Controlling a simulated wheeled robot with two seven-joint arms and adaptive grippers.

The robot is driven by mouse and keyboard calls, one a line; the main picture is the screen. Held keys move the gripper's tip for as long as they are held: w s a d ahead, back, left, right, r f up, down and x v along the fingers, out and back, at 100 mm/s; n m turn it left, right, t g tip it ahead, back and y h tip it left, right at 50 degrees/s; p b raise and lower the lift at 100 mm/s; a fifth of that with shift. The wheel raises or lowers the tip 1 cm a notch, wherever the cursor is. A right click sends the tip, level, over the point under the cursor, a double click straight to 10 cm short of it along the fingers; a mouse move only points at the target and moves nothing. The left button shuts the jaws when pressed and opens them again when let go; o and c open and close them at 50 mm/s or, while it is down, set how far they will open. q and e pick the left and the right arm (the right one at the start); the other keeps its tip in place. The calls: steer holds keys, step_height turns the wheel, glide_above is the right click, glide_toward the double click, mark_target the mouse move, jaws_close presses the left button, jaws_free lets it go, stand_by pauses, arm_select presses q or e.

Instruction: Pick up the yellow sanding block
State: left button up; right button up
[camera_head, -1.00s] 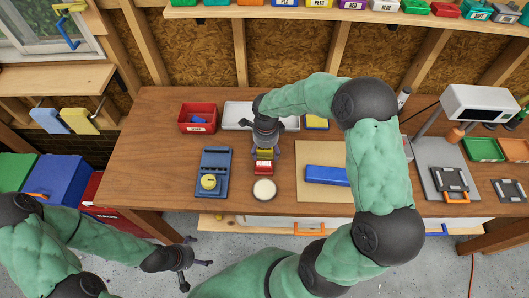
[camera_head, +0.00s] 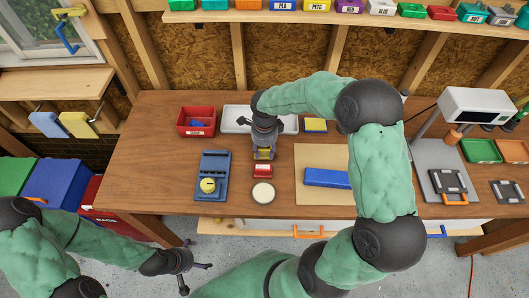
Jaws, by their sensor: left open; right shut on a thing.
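The yellow sanding block (camera_head: 264,154) is between the fingers of my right gripper (camera_head: 264,150), just behind a red block with a pale label (camera_head: 262,171). The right gripper points down over the middle of the workbench and is shut on the yellow block, hiding part of it. I cannot tell how far the block is above the bench. My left gripper (camera_head: 196,278) is open and empty, low over the floor in front of the bench.
On the workbench (camera_head: 150,160) are a red bin (camera_head: 197,121), a white tray (camera_head: 237,113), a blue holder (camera_head: 212,172), a round white-topped item (camera_head: 263,193), a flat yellow-and-blue item (camera_head: 315,125) and a blue bar (camera_head: 327,178) on a tan board (camera_head: 310,155). My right arm covers the bench's right-centre.

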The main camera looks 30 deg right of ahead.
steer(key=s+r, duration=0.1)
steer(key=r, duration=0.1)
steer(key=s+a+r, duration=0.1)
steer(key=s+r, duration=0.1)
steer(key=s+a+r+p, duration=0.1)
steer(key=r, duration=0.2)
steer(key=shift+s+a, duration=0.15)
steer(key=shift+s, duration=0.25)
steer(key=s+a+r, duration=0.3)
steer(key=s, duration=0.5)
steer(key=shift+a+r+p, duration=0.2)
steer(key=shift+a+p, duration=0.1)
steer(key=shift+p, duration=0.05)
